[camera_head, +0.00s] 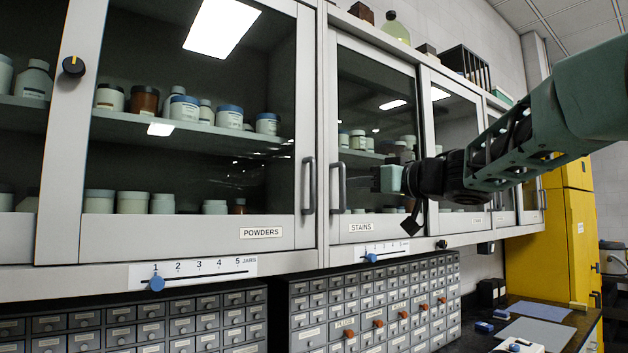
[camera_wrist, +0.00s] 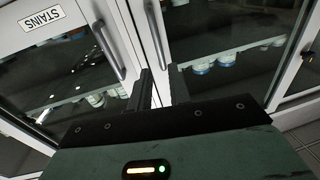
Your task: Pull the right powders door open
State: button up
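The right powders door (camera_head: 210,221) is a grey-framed glass door labelled POWDERS, and it looks shut in the head view. Its upright dark handle (camera_head: 308,186) is on its right edge. In the wrist view, which is turned over, this handle (camera_wrist: 156,32) lies just beyond my fingertips, slightly left of the gap. My gripper (camera_wrist: 163,72) is open, with two dark fingers apart and nothing between them. In the head view my gripper (camera_head: 376,180) is in front of the stains door, right of both handles, its fingers hard to make out.
The stains door (camera_head: 363,226) adjoins on the right, with its own handle (camera_head: 339,187) close by; it also shows in the wrist view (camera_wrist: 110,50). Jars stand behind the glass. A slider knob (camera_head: 156,283), drawer units (camera_head: 140,325) and a yellow cabinet (camera_head: 555,245) are around.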

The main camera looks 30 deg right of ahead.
jog(key=s+d+r, duration=0.1)
jog(key=d+r, duration=0.1)
jog(key=p, duration=0.3)
send_over(312, 205)
jog(key=shift+w+d+f+g+y, duration=0.25)
jog(key=shift+w+d+g+y, duration=0.05)
jog(key=shift+y, duration=0.1)
jog(key=shift+c, duration=0.3)
grip_shut()
